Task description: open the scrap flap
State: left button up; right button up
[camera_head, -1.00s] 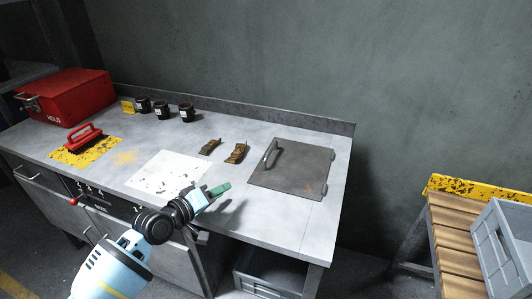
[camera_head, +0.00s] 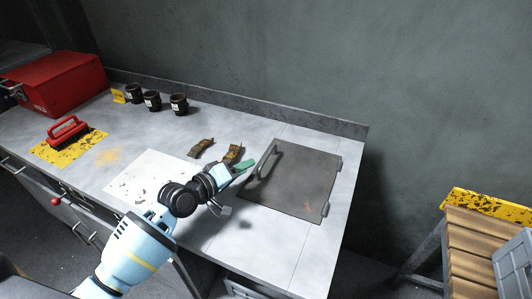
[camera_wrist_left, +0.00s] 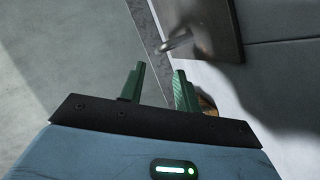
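The scrap flap (camera_head: 300,185) is a dark grey square plate lying flat, shut, in the right part of the bench top. Its bar handle (camera_head: 266,160) stands along the left edge, and hinges show at the right edge. My left gripper (camera_head: 244,165) has green fingers and is just left of the handle, apart from it. In the left wrist view the two fingers (camera_wrist_left: 159,70) are apart with nothing between them. The handle (camera_wrist_left: 176,42) shows beyond their tips, with a corner of the flap (camera_wrist_left: 215,22). My right gripper is not in view.
Two crumpled brown scraps (camera_head: 232,153) lie behind the gripper. Black cups (camera_head: 152,101), a red box (camera_head: 58,82) and a red brush (camera_head: 68,132) stand farther left. A wooden bench (camera_head: 470,245) with a grey crate (camera_head: 515,265) is at the right, beyond a gap.

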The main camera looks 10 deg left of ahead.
aim_at(261, 160)
pick_arm(q)
jog(key=shift+w+d, duration=0.15)
jog(key=shift+d, duration=0.15)
jog(key=x, duration=0.5)
jog(key=shift+f+b, duration=0.1)
jog(key=shift+b, duration=0.25)
jog(key=shift+x, duration=0.85)
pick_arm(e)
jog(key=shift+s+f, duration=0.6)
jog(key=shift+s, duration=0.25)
pick_arm(q)
grip_shut()
